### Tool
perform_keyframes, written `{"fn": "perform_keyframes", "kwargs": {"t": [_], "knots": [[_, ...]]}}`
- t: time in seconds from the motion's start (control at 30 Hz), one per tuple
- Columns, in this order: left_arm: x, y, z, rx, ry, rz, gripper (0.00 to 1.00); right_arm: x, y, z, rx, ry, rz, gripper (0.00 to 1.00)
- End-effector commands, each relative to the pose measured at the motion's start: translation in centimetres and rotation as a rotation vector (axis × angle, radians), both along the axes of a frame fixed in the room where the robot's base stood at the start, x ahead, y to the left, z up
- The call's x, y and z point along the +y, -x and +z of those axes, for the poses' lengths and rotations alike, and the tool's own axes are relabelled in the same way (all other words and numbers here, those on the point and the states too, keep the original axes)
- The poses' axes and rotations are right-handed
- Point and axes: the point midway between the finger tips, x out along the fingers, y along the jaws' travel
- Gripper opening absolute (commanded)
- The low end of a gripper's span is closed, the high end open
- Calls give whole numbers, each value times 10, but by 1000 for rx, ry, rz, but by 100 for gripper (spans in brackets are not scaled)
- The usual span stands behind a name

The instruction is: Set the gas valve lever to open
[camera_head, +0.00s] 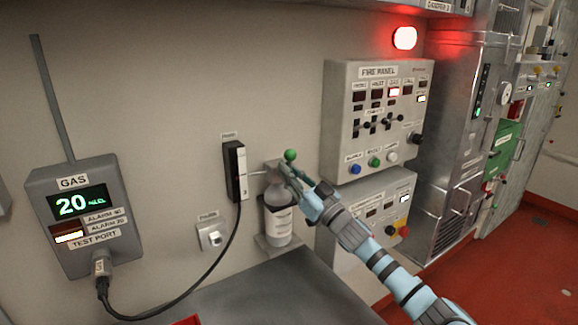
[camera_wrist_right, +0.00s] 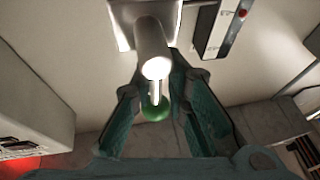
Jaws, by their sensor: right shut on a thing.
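The gas valve lever (camera_head: 290,155) has a green ball knob and sits at the wall above a small gas bottle (camera_head: 278,222) with a white label. In the right wrist view, the lever's green ball (camera_wrist_right: 155,113) and thin pale stem lie between the two teal fingers. My right gripper (camera_head: 287,169) reaches in from the lower right and is shut on the lever. The fingers hide part of the valve and the bottle's top in the head view. My left gripper is not in view.
A gas meter (camera_head: 80,222) reading 20 hangs at the left, with a cable (camera_head: 205,276) running to the slim black and white wall unit (camera_head: 235,170). The fire panel (camera_head: 375,120) stands right of the lever, with a lit red lamp (camera_head: 404,38) above. A grey worktop (camera_head: 265,292) lies below.

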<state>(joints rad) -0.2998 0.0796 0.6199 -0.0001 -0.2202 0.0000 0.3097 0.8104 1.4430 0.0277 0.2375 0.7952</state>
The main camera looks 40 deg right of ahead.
Motion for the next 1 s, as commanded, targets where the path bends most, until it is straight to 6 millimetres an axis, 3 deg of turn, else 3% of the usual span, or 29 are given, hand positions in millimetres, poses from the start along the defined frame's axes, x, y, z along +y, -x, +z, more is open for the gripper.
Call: {"fn": "perform_keyframes", "kwargs": {"t": [0.17,0.2,0.3,0.67,0.87,1.0], "knots": [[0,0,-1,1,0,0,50,-1,0,-1,1,6,-5,0],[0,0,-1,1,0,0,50,-1,0,-2,2,5,-4,16],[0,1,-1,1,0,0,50,-1,0,-2,2,4,-4,29],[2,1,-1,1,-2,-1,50,0,2,-3,1,3,1,29],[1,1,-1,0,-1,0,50,-2,21,-11,4,2,1,29],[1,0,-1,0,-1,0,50,-4,46,-23,8,4,2,29]]}}
